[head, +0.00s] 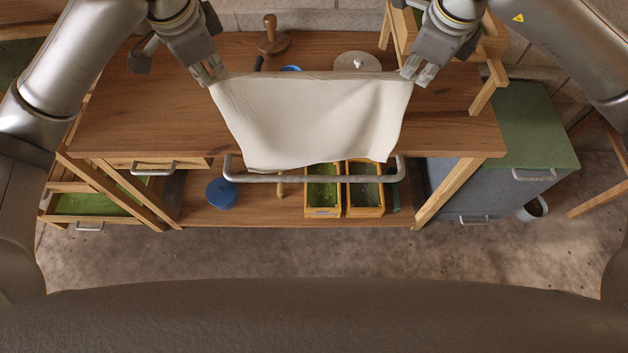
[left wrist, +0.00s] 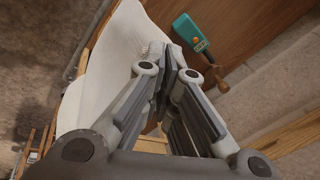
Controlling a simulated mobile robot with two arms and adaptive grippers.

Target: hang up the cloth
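A cream cloth (head: 310,115) is stretched between my two grippers above the front of the wooden table, its lower edge hanging loose near the metal rail (head: 310,177). My left gripper (head: 216,82) is shut on the cloth's upper left corner. My right gripper (head: 408,78) is at the upper right corner and appears shut on it. In the left wrist view the fingers (left wrist: 172,60) close on the cloth (left wrist: 115,60). The rail runs along the table's front; the cloth covers part of the view just above its middle, and I cannot tell whether they touch.
A wooden stamp-like tool (head: 271,38) and a round grey lid (head: 357,62) are on the table (head: 140,105). A teal handheld device (left wrist: 190,32) shows in the left wrist view. Below are a blue lidded pot (head: 221,194) and two wooden boxes (head: 323,211). A green-topped cabinet (head: 530,125) stands right.

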